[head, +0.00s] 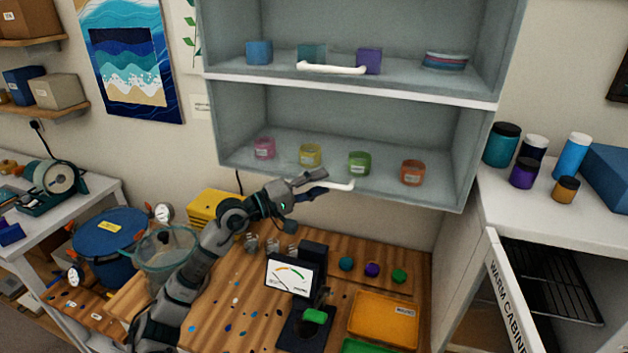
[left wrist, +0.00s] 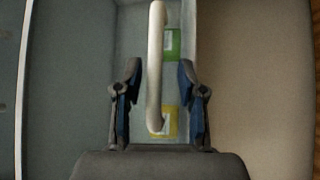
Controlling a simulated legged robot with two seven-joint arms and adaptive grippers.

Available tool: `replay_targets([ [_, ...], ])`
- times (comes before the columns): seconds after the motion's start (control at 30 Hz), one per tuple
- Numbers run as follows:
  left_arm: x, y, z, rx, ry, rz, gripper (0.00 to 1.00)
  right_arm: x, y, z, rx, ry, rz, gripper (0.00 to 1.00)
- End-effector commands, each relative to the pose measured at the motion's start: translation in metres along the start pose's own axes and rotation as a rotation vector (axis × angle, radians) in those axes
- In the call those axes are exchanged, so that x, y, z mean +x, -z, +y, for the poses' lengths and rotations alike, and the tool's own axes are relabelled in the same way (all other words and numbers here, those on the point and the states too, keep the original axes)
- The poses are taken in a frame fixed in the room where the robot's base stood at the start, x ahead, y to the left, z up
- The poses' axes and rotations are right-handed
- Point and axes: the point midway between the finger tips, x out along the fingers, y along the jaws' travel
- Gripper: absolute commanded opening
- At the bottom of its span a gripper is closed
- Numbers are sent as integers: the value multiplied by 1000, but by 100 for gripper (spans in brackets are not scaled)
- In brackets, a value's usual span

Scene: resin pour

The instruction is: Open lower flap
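The wall cabinet (head: 348,87) has two compartments, and each has a white bar handle at its lower front. The lower flap looks clear and closed; its panel is hard to make out. Its white handle (head: 338,186) is at the bottom of the lower compartment, partly hidden by my left gripper (head: 322,181). In the left wrist view, my left gripper (left wrist: 159,85) is open, with the lower handle (left wrist: 156,60) running between its fingers. Neither finger visibly touches it. The upper handle (head: 331,68) is free. My right gripper is not in view.
Jars, including a green one (head: 359,163) and an orange one (head: 412,173), stand in the lower compartment. A warm cabinet door (head: 508,300) stands open at right.

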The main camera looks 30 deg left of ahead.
Motion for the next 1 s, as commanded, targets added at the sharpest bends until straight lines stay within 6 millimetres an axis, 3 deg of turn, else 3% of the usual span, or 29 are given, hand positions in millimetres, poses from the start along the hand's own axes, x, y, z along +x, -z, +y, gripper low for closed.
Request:
replay_targets([
  [0.27, -2, 5, -2, -4, -2, 1, 39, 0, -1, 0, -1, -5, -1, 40],
  [0.43, -6, 11, -5, -10, -4, 3, 0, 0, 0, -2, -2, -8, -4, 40],
  [0.93, -5, 12, -4, -12, 6, 8, 0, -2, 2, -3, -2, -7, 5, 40],
  [1.0, -5, 12, -3, -20, 13, 7, 0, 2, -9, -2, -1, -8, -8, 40],
])
